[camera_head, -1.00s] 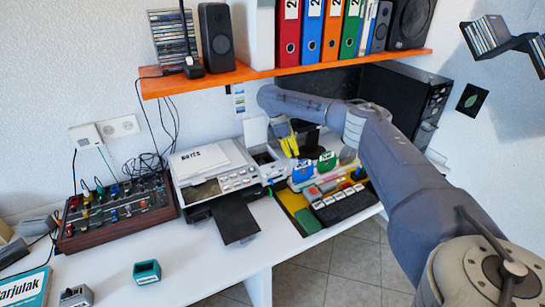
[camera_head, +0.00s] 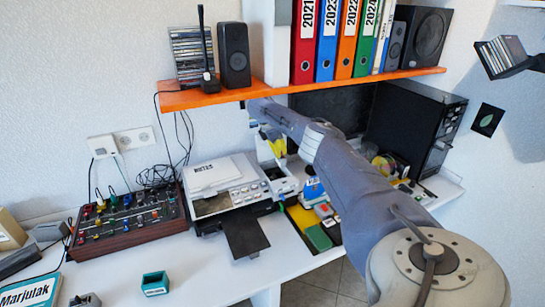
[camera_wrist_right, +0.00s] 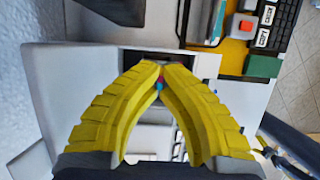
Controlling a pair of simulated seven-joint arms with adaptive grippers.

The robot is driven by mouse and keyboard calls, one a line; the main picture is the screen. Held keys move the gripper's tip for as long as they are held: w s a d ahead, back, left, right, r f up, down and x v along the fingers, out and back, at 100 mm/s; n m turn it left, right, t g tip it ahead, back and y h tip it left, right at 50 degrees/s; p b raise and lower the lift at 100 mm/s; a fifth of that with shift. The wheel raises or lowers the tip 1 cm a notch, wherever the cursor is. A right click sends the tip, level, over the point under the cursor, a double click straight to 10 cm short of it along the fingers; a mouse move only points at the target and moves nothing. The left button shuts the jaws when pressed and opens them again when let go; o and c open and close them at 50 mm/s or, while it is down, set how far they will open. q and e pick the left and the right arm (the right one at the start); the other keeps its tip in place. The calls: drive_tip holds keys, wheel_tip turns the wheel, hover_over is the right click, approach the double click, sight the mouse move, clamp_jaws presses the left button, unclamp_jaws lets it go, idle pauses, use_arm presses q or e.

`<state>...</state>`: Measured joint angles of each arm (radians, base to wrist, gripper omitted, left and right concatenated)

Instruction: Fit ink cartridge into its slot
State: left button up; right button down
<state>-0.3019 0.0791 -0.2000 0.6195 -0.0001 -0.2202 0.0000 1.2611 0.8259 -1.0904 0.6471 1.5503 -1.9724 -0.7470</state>
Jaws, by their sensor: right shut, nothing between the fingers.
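The white printer (camera_head: 222,183) stands on the table with its lid side open at its right end (camera_head: 284,184). My right gripper (camera_head: 277,147) has yellow fingers and is over or just behind that open end, partly hidden by my arm. In the right wrist view the fingers of this gripper (camera_wrist_right: 162,69) are shut tip to tip, with nothing held. Small magenta and cyan patches (camera_wrist_right: 160,82) show just under the fingertips, perhaps ink cartridges in the printer; their seating cannot be told. My left gripper is not in view.
A teal box (camera_head: 155,285) stands on the front of the table. A control box with knobs (camera_head: 128,218) is left of the printer. An orange shelf (camera_head: 330,82) with binders runs above. A yellow board (camera_head: 300,216) lies right of the printer.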

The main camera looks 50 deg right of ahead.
sight(278, 161)
drive_tip(key=shift+w, duration=0.2)
idle(0.5)
drive_tip(key=shift+f, duration=3.05)
drive_tip(key=shift+d+f, duration=0.1)
drive_tip(key=shift+f, duration=0.1)
drive_tip(key=shift+r, duration=0.15)
